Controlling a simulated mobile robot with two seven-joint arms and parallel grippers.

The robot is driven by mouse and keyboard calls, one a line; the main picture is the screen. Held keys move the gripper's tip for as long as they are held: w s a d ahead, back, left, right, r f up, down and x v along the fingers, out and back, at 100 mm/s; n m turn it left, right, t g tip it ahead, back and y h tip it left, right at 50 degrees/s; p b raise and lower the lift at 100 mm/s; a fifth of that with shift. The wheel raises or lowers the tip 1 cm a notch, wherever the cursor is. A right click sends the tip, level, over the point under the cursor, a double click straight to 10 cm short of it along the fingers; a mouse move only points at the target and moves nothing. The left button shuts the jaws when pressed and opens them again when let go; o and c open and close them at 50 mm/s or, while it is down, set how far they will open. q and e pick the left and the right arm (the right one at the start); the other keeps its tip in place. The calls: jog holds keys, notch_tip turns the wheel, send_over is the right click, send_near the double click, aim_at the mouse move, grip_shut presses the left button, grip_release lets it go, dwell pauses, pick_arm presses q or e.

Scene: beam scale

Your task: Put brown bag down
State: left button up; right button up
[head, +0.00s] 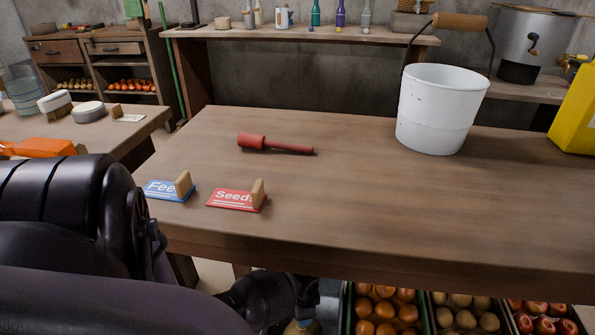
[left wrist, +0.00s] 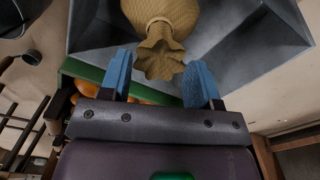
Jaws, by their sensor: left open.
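The brown bag (left wrist: 165,15) shows in the left wrist view, with its gathered, ruffled neck toward my left gripper. It sits in a grey metal tub (left wrist: 225,45). My left gripper (left wrist: 158,66) is open, with its blue fingers on either side of the bag's neck and a gap at each side. In the head view my left arm reaches down past the table's front edge. A sliver of the bag (head: 300,328) and part of the tub (head: 331,300) show beside it. My right gripper is not in view.
The wooden table (head: 350,200) carries a blue Feed sign (head: 165,190), a red Seeds sign (head: 232,199), a red mallet (head: 272,144) and a white bucket (head: 438,115). Its middle is clear. Crates of produce (head: 385,308) stand below the front edge, right of the tub.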

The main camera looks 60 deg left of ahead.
pick_arm(q)
jog(key=r, duration=0.1)
jog(key=r+p, duration=0.1)
jog(key=r, duration=0.1)
jog(key=r+p, duration=0.1)
jog(key=r, duration=0.1)
jog(key=shift+w+r, duration=0.25)
jog(key=shift+s+r+p, duration=0.2)
jog(key=shift+r+p, duration=0.1)
jog(key=shift+r, duration=0.4)
jog(key=shift+s, duration=0.1)
